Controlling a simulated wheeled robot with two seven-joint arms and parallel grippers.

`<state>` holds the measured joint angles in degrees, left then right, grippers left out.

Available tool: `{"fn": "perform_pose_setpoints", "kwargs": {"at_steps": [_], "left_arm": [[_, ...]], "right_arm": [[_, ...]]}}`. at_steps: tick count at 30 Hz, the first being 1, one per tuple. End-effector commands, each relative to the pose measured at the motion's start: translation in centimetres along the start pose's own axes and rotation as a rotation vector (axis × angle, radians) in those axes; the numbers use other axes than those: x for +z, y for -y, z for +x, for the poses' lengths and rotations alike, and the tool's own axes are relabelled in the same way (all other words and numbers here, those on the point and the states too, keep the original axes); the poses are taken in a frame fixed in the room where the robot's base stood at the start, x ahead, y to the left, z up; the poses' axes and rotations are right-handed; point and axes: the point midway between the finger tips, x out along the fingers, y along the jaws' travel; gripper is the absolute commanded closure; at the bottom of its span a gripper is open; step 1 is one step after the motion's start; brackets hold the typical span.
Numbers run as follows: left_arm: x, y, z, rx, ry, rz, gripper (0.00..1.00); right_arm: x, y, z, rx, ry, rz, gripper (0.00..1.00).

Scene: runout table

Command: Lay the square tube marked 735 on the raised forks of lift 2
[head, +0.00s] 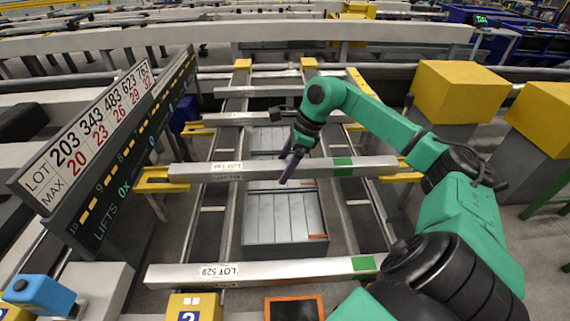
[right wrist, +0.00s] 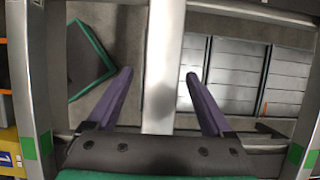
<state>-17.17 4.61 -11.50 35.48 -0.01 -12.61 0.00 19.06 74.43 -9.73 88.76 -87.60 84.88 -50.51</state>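A long grey square tube (head: 260,170) with a white label and a green band lies crosswise in the middle of the head view; its label is too small to read surely. Its left end is over a yellow fork (head: 155,181), and another yellow fork (head: 402,175) shows by its right end; contact is unclear. My right gripper (head: 288,168) is at this tube with its purple fingers pointing down. In the right wrist view, the tube (right wrist: 163,60) passes between the open fingers, with a gap on each side. A yellow block marked 2 (head: 190,309) stands at the bottom. My left gripper is out of view.
A tube labelled LOT 529 (head: 300,269) lies nearer, across the rails. More tubes (head: 228,119) lie farther back. Grey panelled boxes (head: 285,220) sit low between the rails. A lot sign (head: 85,140) stands at left, yellow-topped blocks (head: 458,90) at right.

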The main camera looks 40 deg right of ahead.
Motion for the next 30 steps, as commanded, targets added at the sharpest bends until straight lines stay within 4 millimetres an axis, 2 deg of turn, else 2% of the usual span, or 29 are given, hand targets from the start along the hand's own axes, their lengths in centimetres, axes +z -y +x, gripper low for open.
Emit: {"fn": "perform_pose_setpoints", "kwargs": {"at_steps": [5,8,11,15,21,25,30], "left_arm": [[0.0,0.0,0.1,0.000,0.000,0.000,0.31],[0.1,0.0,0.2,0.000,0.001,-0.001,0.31],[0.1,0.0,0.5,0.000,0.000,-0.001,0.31],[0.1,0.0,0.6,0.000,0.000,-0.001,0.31],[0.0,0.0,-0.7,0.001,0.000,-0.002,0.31],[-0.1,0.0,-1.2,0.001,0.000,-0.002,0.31],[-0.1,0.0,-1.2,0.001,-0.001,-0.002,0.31]], "right_arm": [[-0.2,-0.1,0.2,0.003,-0.005,0.001,0.15],[-0.2,0.0,-0.5,0.001,-0.004,0.001,0.15],[-0.2,0.1,-2.4,-0.003,-0.005,0.001,0.15],[-0.1,0.1,-6.7,-0.006,-0.003,0.000,0.15],[0.1,0.0,-12.6,-0.003,0.001,0.001,0.15],[0.1,0.0,-14.3,-0.001,-0.001,0.000,0.15],[0.0,0.0,-14.6,0.001,-0.001,0.000,0.15]]}}
